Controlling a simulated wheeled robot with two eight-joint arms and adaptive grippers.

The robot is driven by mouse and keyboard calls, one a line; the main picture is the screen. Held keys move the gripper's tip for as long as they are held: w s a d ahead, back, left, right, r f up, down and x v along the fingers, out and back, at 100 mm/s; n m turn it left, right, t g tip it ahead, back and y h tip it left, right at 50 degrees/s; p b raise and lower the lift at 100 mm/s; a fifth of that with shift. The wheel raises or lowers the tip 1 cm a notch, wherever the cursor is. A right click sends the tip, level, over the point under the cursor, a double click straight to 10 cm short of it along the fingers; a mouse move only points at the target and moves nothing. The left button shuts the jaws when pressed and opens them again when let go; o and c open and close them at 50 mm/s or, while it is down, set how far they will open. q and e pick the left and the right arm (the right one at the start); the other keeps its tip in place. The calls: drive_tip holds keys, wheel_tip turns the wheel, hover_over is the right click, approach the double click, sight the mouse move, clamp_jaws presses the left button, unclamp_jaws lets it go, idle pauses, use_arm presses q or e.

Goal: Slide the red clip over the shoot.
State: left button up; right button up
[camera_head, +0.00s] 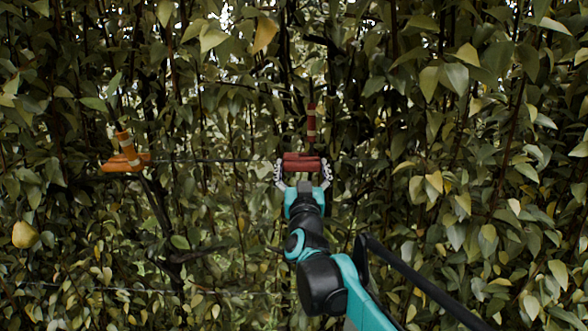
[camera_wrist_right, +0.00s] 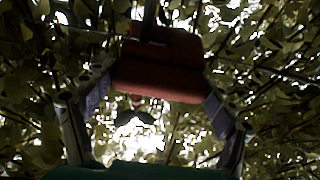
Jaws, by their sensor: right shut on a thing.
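The red clip (camera_head: 302,162) is between the fingers of my right gripper (camera_head: 302,174), which is shut on it, in the middle of the head view. A shoot with a red and pale banded mark (camera_head: 311,124) stands upright just above the clip, slightly to its right. In the right wrist view the red clip (camera_wrist_right: 160,72) spans between the two fingers of my right gripper (camera_wrist_right: 155,105). A dark stem (camera_wrist_right: 150,18) shows at the clip's upper edge there. I cannot tell whether the clip is around the shoot or only in front of it. My left gripper is not in view.
An orange clip (camera_head: 126,163) sits at the left by a shoot with an orange and pale band (camera_head: 126,146). A thin dark wire (camera_head: 205,161) runs between the clips. A yellow pear (camera_head: 25,234) hangs far left. Dense leaves surround everything.

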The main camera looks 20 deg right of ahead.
drive_tip(key=shift+d, duration=0.1)
drive_tip(key=o, duration=1.6)
drive_tip(key=shift+d, duration=0.15)
drive_tip(key=shift+s+d, duration=0.1)
drive_tip(key=shift+d, duration=0.05)
drive_tip(key=shift+s+a+f, duration=0.1)
drive_tip(key=shift+s+a, duration=0.15)
drive_tip(key=shift+a, duration=0.05)
drive_tip(key=shift+v, duration=5.75)
drive_tip(key=shift+d, duration=0.15)
